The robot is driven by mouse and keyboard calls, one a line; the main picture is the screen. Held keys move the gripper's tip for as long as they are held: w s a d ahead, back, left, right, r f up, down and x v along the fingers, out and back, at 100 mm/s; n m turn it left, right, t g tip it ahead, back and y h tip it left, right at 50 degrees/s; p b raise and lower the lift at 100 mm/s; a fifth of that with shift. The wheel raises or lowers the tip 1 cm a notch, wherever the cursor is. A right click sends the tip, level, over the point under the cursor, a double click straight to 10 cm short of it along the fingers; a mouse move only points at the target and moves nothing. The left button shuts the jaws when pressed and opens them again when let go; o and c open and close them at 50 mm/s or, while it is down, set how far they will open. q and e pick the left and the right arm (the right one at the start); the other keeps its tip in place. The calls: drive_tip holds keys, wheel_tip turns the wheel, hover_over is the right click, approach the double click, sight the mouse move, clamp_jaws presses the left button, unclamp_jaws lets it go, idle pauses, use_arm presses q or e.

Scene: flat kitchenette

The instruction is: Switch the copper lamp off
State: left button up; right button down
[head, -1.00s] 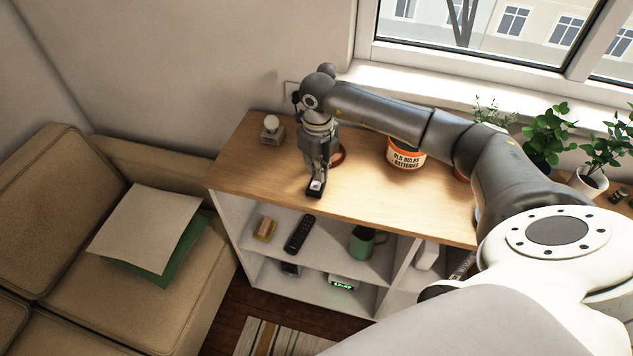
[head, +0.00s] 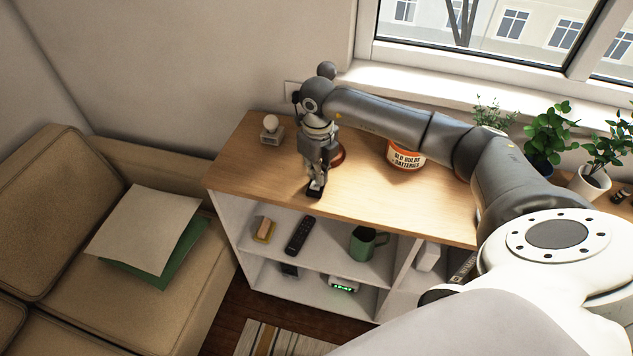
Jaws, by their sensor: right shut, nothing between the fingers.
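The copper lamp is mostly hidden behind my right wrist and gripper. A reddish-copper round edge (head: 340,155), apparently its base, shows on the wooden cabinet top just right of the gripper. My right gripper (head: 317,181) points down, shut and empty, near the cabinet's front edge. Its fingertips are at a small black block (head: 315,192), which looks like a switch; I cannot tell whether they touch it. Warm light lies on the wood around there, but the bulb is hidden and I cannot tell the lamp's state. My left gripper is out of view.
On the cabinet top (head: 240,167) are a small round-bulb lamp (head: 271,128) at left, an orange-white tub (head: 405,157) and potted plants (head: 547,133) at right. Shelves below hold a remote (head: 299,235), a green mug (head: 364,243) and a clock (head: 344,285). A sofa (head: 75,215) stands left.

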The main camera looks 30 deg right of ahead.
drive_tip(key=shift+s+f, duration=0.1)
drive_tip(key=shift+r+p, duration=0.75)
drive_tip(key=shift+r, duration=0.15)
drive_tip(key=shift+r+p, duration=1.5)
drive_tip(key=shift+r, duration=1.1)
drive_tip(key=shift+f, duration=0.1)
